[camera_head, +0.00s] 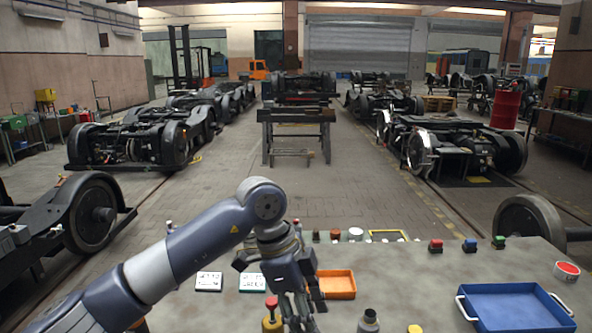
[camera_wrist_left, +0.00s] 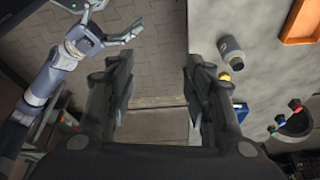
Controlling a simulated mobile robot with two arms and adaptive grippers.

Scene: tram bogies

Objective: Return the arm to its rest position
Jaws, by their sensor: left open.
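My left arm reaches in from the left in the head view, bends at a raised elbow, and drops towards the near part of the grey table (camera_head: 445,280). Its gripper (camera_head: 300,312) hangs pointing down next to an orange tray (camera_head: 337,284), covering part of that tray. In the left wrist view the jaws (camera_wrist_left: 158,100) stand wide apart with nothing between them; paved floor shows through the gap. Another arm of mine, which I take as the right, shows at upper left there with its gripper (camera_wrist_left: 120,36); its jaw opening is unclear. It is not seen in the head view.
Close to the left gripper stand a red-topped yellow item (camera_head: 272,318) and a grey bottle (camera_head: 368,321). A blue tray (camera_head: 515,307) and red, blue and green buttons (camera_head: 470,246) are further right. Bogies (camera_head: 140,143) stand beyond, with open floor (camera_head: 350,190) between.

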